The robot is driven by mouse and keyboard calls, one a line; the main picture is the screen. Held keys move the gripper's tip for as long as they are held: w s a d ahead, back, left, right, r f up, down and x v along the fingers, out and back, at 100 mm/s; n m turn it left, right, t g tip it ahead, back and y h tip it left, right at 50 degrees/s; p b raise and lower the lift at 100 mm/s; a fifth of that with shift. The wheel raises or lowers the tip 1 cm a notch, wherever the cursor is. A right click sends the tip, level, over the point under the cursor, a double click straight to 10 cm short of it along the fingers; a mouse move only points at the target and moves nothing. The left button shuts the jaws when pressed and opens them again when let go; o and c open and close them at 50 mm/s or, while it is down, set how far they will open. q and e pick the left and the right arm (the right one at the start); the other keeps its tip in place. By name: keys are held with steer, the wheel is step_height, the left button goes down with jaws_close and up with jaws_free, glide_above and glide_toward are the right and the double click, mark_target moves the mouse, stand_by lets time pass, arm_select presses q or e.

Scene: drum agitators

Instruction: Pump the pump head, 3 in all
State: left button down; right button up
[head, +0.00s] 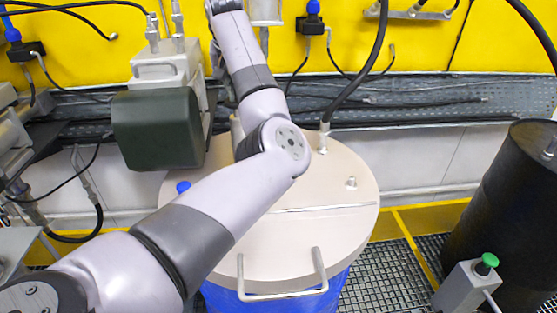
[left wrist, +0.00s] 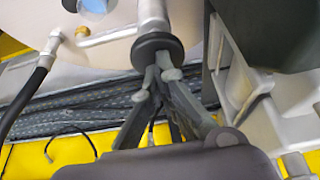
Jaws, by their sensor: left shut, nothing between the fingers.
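The pump head is a dark round disc (left wrist: 158,50) on a pale shaft in the left wrist view. The shaft rises from the beige drum lid (head: 310,222). In the head view my left arm hides most of the pump; a bit of its pale shaft (head: 237,130) shows beside the arm. My left gripper (left wrist: 160,74) is shut and empty, its fingertips at the disc, on the side away from the lid. I cannot tell whether they touch it. In the head view the gripper is mostly hidden behind my arm. My right gripper is not in view.
A dark green motor housing (head: 158,128) stands close left of the pump. The blue drum (head: 335,295) has a lid handle (head: 283,295) in front and a black hose (head: 355,85) behind. A black drum (head: 505,195) and a green-button box (head: 465,287) are at right.

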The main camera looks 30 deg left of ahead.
arm_select(q)
steer(key=shift+f+b, duration=0.6)
steer(key=shift+f, duration=0.95)
steer(key=shift+d, duration=0.1)
step_height(320, 180, up, 2)
steer(key=shift+r+p, duration=0.15)
steer(key=shift+p, duration=1)
steer(key=shift+r, duration=1)
step_height(320, 180, up, 6)
